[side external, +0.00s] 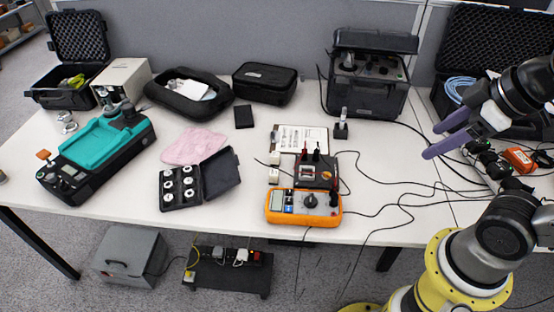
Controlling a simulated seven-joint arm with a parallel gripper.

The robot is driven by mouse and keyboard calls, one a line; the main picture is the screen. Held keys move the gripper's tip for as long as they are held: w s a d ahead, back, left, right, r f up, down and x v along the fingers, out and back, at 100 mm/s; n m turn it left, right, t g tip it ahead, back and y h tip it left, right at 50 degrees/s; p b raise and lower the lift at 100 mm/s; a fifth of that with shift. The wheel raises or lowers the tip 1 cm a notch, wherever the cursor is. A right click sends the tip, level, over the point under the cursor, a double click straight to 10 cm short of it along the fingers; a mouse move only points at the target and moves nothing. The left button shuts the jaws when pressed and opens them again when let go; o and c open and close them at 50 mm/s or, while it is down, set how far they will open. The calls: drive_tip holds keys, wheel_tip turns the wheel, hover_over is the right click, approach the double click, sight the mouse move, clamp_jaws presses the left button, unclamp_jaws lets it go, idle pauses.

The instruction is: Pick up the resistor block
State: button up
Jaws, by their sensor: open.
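A small dark block (317,173) with red and black plugs stands on the white table just behind the orange multimeter (304,207). It looks like the resistor block, though I cannot be sure at this size. Two small pale blocks lie beside it on its left, one farther back (275,158) and one nearer (273,177). My gripper (431,142) is at the right, above the table, with its purple fingers apart and pointing left. It is empty and well apart from the dark block.
Thin black cables run across the table between the dark block and my arm. An open black case of weights (181,187) is to the left. A black instrument case (368,90) stands at the back.

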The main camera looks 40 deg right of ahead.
drive_tip(key=w+r+n, duration=0.7)
drive_tip(key=n+g, duration=0.5)
drive_tip(key=n, duration=1)
hover_over(275, 154)
wheel_tip(275, 154, down, 21)
drive_tip(key=shift+g, duration=0.4)
drive_tip(key=f, duration=1.2)
drive_tip(key=shift+s+f, duration=0.25)
drive_tip(key=shift+f, duration=0.05)
drive_tip(key=shift+w+d+f, duration=0.1)
drive_tip(key=shift+f, duration=1.5)
drive_tip(key=shift+w+f, duration=0.1)
drive_tip(key=shift+f, duration=1.5)
drive_tip(key=shift+c, duration=0.3)
